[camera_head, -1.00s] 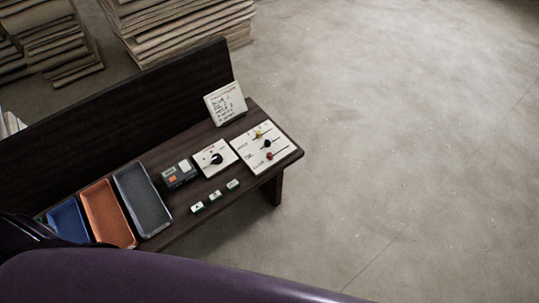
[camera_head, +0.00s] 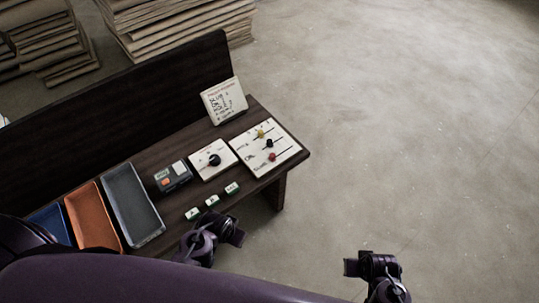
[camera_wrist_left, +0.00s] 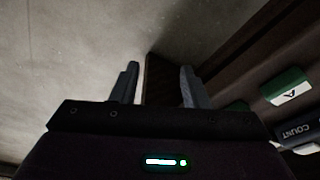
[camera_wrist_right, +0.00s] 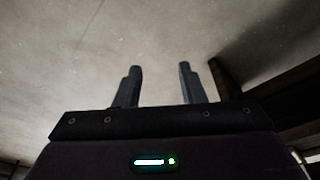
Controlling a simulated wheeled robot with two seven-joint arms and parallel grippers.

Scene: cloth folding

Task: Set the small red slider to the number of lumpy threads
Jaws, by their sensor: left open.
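The white slider panel (camera_head: 246,148) lies at the bench's right end. It carries three knobs on slots: a yellow one (camera_head: 260,134), a dark one (camera_head: 269,143) and the red slider (camera_head: 272,156), nearest the front edge. A white handwritten card (camera_head: 224,100) leans behind it; its words are too small to read. My left gripper (camera_head: 236,238) is open and empty by the bench's front edge, below the small blocks; its parted fingers show in the left wrist view (camera_wrist_left: 158,82). My right gripper (camera_head: 350,267) is open and empty over the floor, right of the bench.
Stacked boards (camera_head: 180,28) stand behind. Floor on the right is clear.

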